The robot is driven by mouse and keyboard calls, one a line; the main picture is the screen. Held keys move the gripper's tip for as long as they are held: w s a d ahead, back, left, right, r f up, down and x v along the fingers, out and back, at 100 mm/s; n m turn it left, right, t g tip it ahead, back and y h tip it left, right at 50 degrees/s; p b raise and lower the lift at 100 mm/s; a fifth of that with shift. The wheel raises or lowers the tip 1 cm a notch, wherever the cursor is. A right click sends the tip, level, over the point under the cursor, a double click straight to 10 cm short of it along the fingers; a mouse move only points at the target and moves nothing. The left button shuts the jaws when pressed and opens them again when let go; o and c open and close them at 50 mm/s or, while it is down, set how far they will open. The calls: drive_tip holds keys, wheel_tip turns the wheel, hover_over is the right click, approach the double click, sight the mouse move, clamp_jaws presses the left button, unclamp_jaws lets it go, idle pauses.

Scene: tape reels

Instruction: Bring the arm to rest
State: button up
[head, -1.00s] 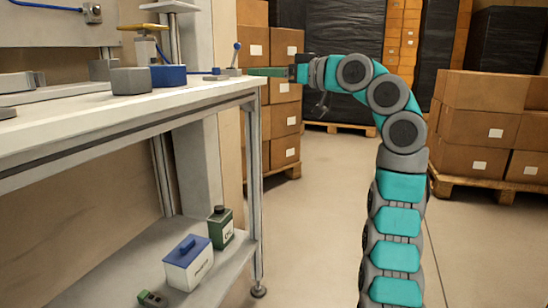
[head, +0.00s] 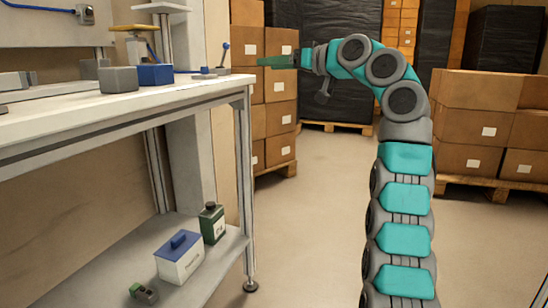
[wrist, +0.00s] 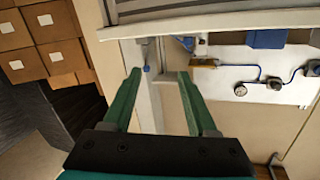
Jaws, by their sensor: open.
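My gripper (head: 276,61) is at the end of the teal and grey arm, to the right of the workbench and a little above its top. In the wrist view its two green fingers (wrist: 158,88) stand apart with nothing between them. The gripper is open and empty. In the head view the arm rises from the lower right and bends over to the left at the top.
The workbench (head: 140,106) stands on the left, with a grey block (head: 118,79) and a blue block (head: 155,75) on top. A white box with a blue lid (head: 180,258) and a green bottle (head: 212,224) stand on its lower shelf. Stacked cartons (head: 475,127) are at right. The floor between is clear.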

drive_tip(key=s+d+f+m+g+h, duration=0.2)
drive_tip(key=s+f+m+h, duration=0.3)
drive_tip(key=f, duration=0.5)
drive_tip(key=s+d+f+m+g+h, duration=0.25)
drive_tip(key=s+f, duration=0.35)
drive_tip(key=f, duration=0.4)
drive_tip(key=s+d+f+g+h, duration=0.25)
drive_tip(key=s+f, duration=0.65)
drive_tip(key=s, duration=0.5)
drive_tip(key=s+d+f+g+h, duration=0.2)
drive_tip(key=s+d+f+g, duration=0.15)
drive_tip(key=s+f, duration=0.9)
drive_tip(key=s+d+f+g+h, duration=0.2)
drive_tip(key=s+d+f, duration=0.35)
drive_tip(key=s, duration=1.15)
wheel_tip(320, 180, up, 12)
drive_tip(key=a+p, duration=0.1)
drive_tip(key=p, duration=1.2)
drive_tip(key=shift+w+m, duration=0.3)
drive_tip(key=shift+m, duration=0.15)
